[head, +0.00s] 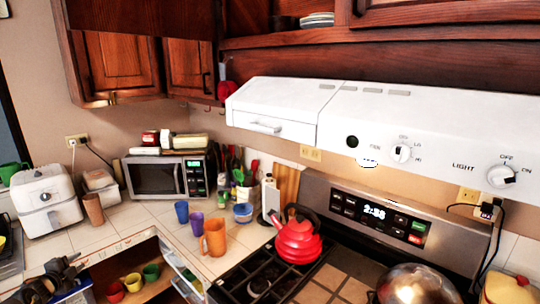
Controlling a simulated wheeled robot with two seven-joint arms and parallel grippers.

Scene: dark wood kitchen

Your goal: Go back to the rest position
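My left gripper (72,268) is a dark shape at the lower left, beside the opening below the counter edge. I cannot tell whether its fingers are open or shut, and nothing is clearly seen held in it. My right gripper is not in view.
An open drawer or compartment (172,291) holds red (115,291), yellow (133,282) and green (151,272) cups. An orange pitcher (214,238) and two cups stand on the counter. A red kettle (298,242) sits on the stove, below a white hood (400,130).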

